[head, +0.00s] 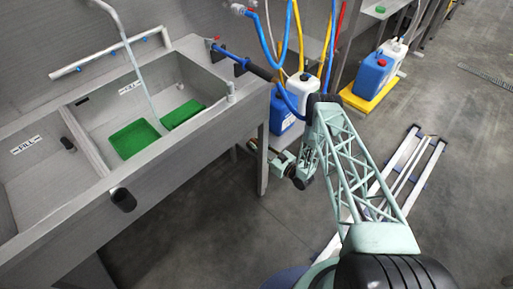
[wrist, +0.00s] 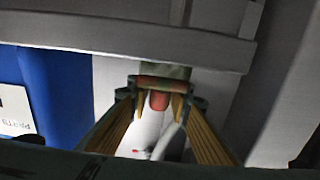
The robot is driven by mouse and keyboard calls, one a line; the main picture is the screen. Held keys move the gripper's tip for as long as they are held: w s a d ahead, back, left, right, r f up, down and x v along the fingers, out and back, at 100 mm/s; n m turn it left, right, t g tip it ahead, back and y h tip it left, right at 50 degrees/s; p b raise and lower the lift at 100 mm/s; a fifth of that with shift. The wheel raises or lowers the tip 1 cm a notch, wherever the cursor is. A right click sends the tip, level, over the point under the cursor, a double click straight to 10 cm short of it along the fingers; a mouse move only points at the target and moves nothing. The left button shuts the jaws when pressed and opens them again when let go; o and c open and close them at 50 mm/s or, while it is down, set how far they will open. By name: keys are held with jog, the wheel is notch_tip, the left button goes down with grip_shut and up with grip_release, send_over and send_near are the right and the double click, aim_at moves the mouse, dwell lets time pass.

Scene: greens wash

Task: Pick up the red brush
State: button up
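My gripper (head: 256,147) is low beside the sink's right front leg in the head view. In the wrist view its two fingers (wrist: 162,96) stand apart and lean in towards their tips. A narrow reddish-brown bar (wrist: 160,83) spans the gap at the fingertips, with a pale greenish block (wrist: 165,71) just beyond it. A short red piece (wrist: 158,102) shows below the bar. I cannot tell whether any of these is the red brush, or whether the fingers touch the bar. No brush is clearly recognizable in the head view.
The steel sink (head: 222,122) holds green trays (head: 135,139). More jugs stand on a yellow pallet (head: 368,97). A grey rail (wrist: 120,32) crosses the wrist view's top.

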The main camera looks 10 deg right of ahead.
jog(key=c, duration=0.5)
jog(key=shift+r, duration=0.1)
jog(key=shift+c, duration=0.2)
jog(key=shift+r+p, duration=0.75)
jog(key=shift+r, duration=0.8)
jog(key=shift+s+d+r, duration=0.1)
jog(key=shift+s+r, duration=0.1)
jog(key=p+v, duration=0.3)
jog(key=v, duration=1.4)
jog(key=shift+s+f+p, duration=0.15)
jog(key=shift+s+p, duration=0.1)
jog(key=shift+p, duration=0.15)
jog(key=shift+d, duration=0.15)
